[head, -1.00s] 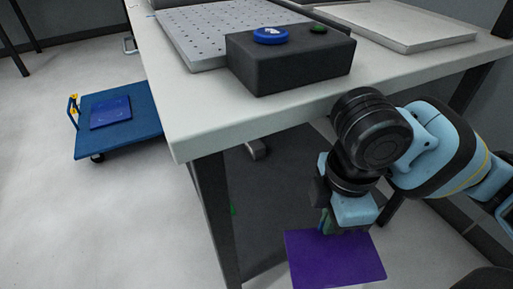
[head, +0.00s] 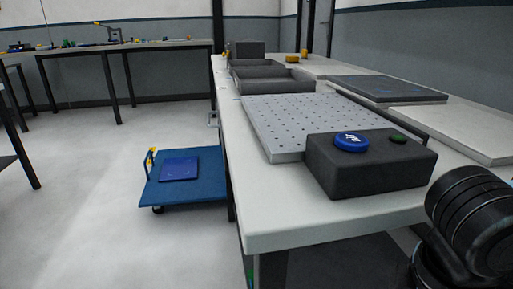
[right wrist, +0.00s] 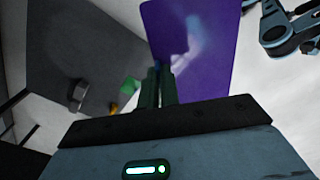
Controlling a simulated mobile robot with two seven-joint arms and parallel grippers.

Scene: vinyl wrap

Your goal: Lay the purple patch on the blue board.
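The purple patch (right wrist: 200,50) is a flat sheet in the right wrist view, reaching from the fingertips to the top edge. My right gripper (right wrist: 160,82) appears shut on its edge. The patch is out of the head view, where only a dark part of my right arm shows at the lower right. A dark blue square board (head: 180,169) lies flat on a blue platform cart (head: 212,190) on the floor, left of the workbench. The patch is apart from the board. My left gripper cannot be made out in either view.
The workbench (head: 290,228) stands right of the cart, its near corner jutting forward. It carries a black box (head: 370,178) with a blue button and a perforated grey plate (head: 305,125). Open floor (head: 110,220) lies in front and left of the cart.

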